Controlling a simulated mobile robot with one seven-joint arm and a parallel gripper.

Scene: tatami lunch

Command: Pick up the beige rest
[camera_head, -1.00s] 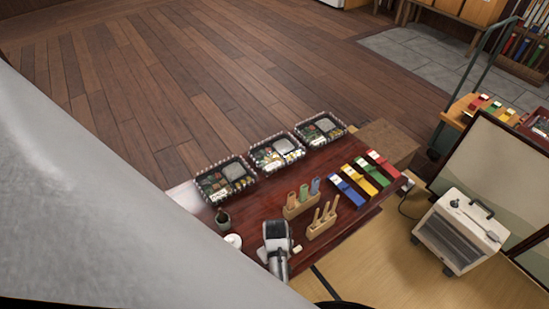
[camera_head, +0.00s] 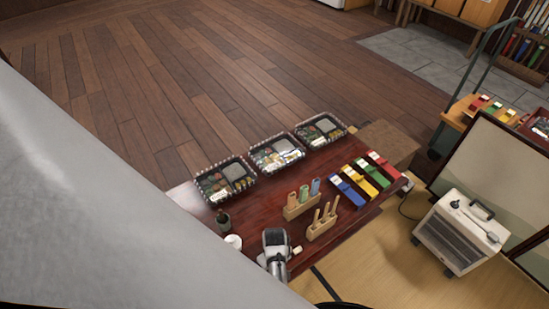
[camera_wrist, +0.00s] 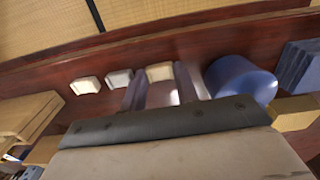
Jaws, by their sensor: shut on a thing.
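The beige rest (camera_wrist: 160,72) is a small block in the wrist view, between the two grey fingers of my gripper (camera_wrist: 161,88). The gripper is shut on it, close over the dark red table (camera_wrist: 215,45). A cream rest (camera_wrist: 86,85) and a greyish-white rest (camera_wrist: 119,78) lie in a row to its left. In the head view my gripper (camera_head: 276,240) is at the table's near edge, and its body hides the held rest. One small pale rest (camera_head: 297,250) shows just to its right.
A blue cup (camera_wrist: 238,78) stands close right of the fingers in the wrist view. In the head view, wooden holders (camera_head: 322,231) stand right of the gripper and a white round dish (camera_head: 233,241) left. Several lunch boxes (camera_head: 225,181) line the far edge.

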